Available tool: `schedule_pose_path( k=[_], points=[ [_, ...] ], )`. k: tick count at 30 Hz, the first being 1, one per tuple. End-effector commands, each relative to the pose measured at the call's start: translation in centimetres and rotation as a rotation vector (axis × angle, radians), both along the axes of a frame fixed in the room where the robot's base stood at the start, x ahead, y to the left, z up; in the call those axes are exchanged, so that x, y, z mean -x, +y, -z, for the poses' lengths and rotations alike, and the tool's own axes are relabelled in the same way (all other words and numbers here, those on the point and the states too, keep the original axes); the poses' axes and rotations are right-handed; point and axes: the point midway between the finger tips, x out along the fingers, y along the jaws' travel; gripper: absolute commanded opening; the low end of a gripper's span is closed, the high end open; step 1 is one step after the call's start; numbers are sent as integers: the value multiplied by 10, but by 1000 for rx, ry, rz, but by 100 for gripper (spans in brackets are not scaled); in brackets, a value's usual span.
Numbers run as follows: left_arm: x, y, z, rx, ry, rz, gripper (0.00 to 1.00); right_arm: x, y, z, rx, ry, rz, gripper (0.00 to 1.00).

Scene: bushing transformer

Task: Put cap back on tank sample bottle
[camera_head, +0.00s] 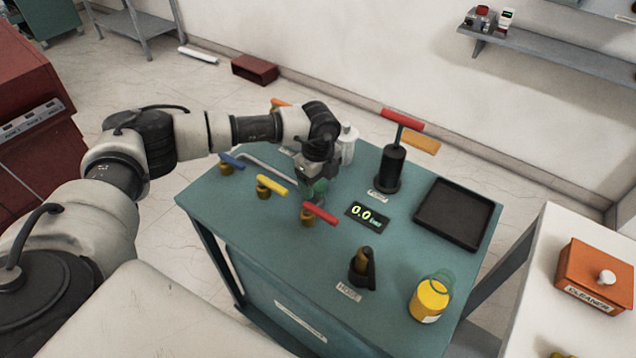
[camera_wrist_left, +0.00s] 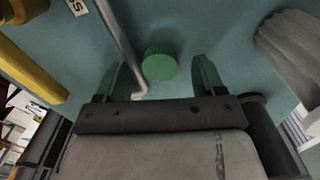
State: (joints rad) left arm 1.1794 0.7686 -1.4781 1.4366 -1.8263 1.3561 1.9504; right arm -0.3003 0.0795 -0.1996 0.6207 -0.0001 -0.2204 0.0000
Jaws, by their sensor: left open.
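A green round cap (camera_wrist_left: 158,63) lies on the teal table top in the left wrist view. It sits between and just ahead of the two green fingers of my left gripper (camera_wrist_left: 162,76), which is open and appears empty. In the head view my left gripper (camera_head: 314,186) points down over the table, and the cap is hard to make out there. A bottle with yellow contents (camera_head: 429,299) and a clear greenish upper part stands upright at the table's front right corner, well away from this gripper. My right gripper is not in view.
Blue (camera_head: 231,160), yellow (camera_head: 271,185) and red (camera_head: 319,213) valve handles stand close to my left gripper, beside a bent metal pipe (camera_wrist_left: 122,45). A pump (camera_head: 391,168), black tray (camera_head: 458,213), gauge display (camera_head: 367,215) and hose holder (camera_head: 362,269) occupy the table.

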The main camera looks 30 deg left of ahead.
Motion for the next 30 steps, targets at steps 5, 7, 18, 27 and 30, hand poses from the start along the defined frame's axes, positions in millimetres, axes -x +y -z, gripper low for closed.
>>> schedule_pose_path(
  k=[5,7,18,27,30],
  points=[
    [0,0,9,0,0,0,69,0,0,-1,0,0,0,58],
    [0,0,9,0,-1,0,69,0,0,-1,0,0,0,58],
    [0,0,9,0,-1,0,45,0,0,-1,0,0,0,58],
    [0,0,9,0,-1,0,13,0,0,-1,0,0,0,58],
    [0,0,9,0,-1,0,13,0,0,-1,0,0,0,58]
  ],
)
